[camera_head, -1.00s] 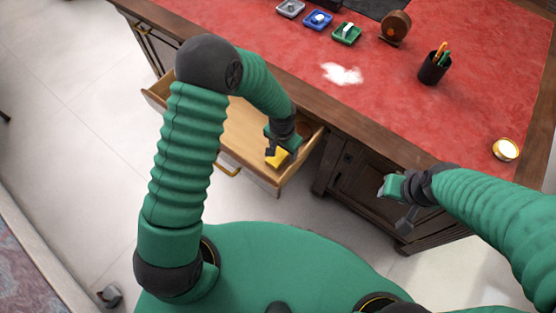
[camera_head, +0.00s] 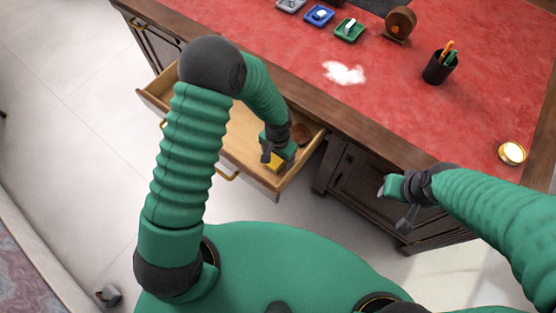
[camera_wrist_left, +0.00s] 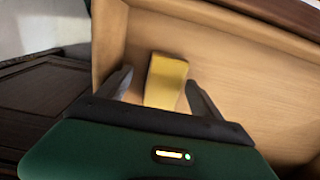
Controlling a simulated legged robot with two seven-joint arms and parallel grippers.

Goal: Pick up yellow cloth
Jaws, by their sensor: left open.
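The yellow cloth (camera_head: 275,162) lies in the open wooden drawer, near its front right corner, partly hidden by my left gripper in the head view. In the left wrist view the cloth (camera_wrist_left: 165,80) is a folded yellow piece on the drawer floor. It shows between the two fingers of my left gripper (camera_wrist_left: 160,88), which are open on either side of it. In the head view my left gripper (camera_head: 270,155) is down at the drawer, over the cloth. My right gripper (camera_head: 393,205) hangs right of the drawer, in front of the desk; its jaw state is unclear.
The drawer (camera_head: 240,130) has raised walls around the cloth, and a round brown object (camera_head: 301,133) lies in it. The red desk top (camera_head: 440,115) carries a white patch (camera_head: 344,73), a pen cup (camera_head: 440,67), a small round gold-rimmed item (camera_head: 512,153) and small coloured trays (camera_head: 349,31).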

